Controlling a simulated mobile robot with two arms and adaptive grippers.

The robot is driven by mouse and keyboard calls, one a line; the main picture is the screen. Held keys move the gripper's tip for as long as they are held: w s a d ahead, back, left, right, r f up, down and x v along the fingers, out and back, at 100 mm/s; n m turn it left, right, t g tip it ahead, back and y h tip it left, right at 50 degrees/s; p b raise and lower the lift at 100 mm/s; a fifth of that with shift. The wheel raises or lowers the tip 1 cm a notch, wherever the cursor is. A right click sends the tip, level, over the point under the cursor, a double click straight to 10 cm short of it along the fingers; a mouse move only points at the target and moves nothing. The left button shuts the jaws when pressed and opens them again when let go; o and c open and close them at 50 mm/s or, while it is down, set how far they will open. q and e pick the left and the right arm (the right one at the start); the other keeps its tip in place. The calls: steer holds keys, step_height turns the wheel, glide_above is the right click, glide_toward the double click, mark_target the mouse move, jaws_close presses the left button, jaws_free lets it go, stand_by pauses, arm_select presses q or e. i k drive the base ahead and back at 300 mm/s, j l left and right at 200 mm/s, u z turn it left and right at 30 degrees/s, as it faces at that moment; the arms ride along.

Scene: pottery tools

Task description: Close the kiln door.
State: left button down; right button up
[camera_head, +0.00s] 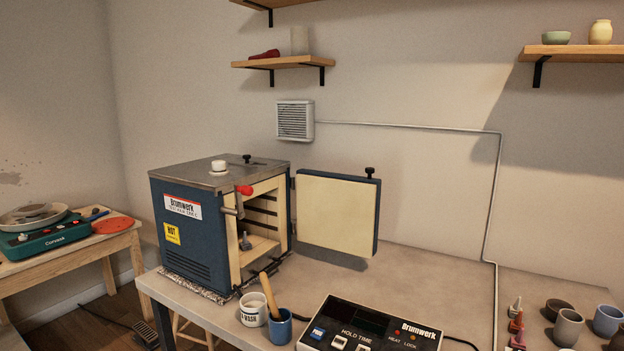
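A blue kiln (195,250) with a grey metal top stands on the table, its front opening facing right and toward me. Its door (336,212) stands wide open to the right, showing a cream inner face with a dark blue edge and a black knob on top. A latch handle with a red knob (244,190) is at the near edge of the opening. Shelf slots and a small dark item (245,241) show inside the chamber. Neither of my grippers is in view.
A white cup (253,309) and a blue cup (279,327) holding a wooden-handled tool stand in front of the kiln. A control box (370,326) sits at the table's front. Several small pots and bottles stand at right.

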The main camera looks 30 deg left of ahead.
mark_target(337, 212)
steer(key=u, duration=0.95)
steer(key=i+z, duration=0.2)
steer(key=z, duration=0.3)
steer(key=i+j+z, duration=0.15)
steer(key=z, duration=0.3)
steer(key=i+j+z, duration=0.2)
steer(key=z, duration=0.3)
